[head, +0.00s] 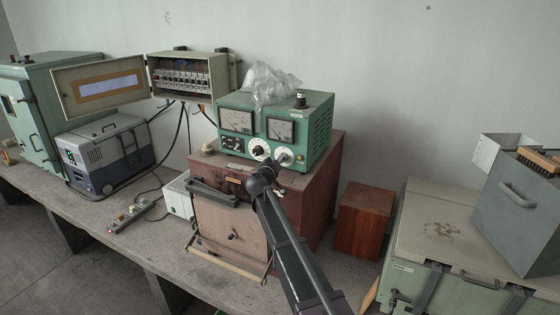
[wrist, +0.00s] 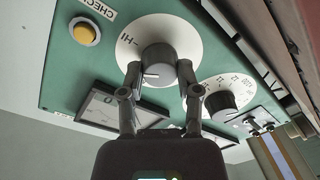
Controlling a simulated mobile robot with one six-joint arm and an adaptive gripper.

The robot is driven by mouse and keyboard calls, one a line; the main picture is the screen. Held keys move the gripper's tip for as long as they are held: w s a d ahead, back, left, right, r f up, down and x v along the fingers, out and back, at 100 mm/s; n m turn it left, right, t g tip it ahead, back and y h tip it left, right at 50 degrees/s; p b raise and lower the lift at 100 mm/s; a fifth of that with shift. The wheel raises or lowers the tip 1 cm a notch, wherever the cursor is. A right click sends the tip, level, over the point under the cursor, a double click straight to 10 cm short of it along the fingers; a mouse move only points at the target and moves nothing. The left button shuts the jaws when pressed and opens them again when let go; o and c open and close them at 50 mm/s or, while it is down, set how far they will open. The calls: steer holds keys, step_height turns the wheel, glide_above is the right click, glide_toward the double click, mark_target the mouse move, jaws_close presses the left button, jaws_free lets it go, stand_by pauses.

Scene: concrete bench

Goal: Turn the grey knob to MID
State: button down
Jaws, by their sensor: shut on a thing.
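The green instrument box (head: 318,118) stands on a brown wooden cabinet, its panel facing me. The grey knob (wrist: 160,62) sits in the middle of a white dial (wrist: 190,38). In the wrist view "HI" is readable at the dial's upper left; no MID mark is readable. A pale line shows on the knob, on its lower left. My gripper (wrist: 159,75) is shut on the knob, one finger on each side. In the head view the white dial (head: 285,154) is partly covered by my gripper (head: 277,166).
A second dial with a black knob (wrist: 221,101) and numbers is beside the gripper. A yellow button (wrist: 84,32) sits on the other side, near the CHECK label. Two meters (head: 237,121) are above the knobs. A crumpled clear bag (head: 268,82) lies on the box.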

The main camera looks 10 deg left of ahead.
steer(key=n, duration=1.1)
steer(key=shift+a, duration=0.1)
steer(key=shift+n, duration=0.3)
steer(key=shift+c, duration=1.5)
jaws_free()
steer(key=shift+w, duration=0.1)
steer(key=shift+m, duration=0.5)
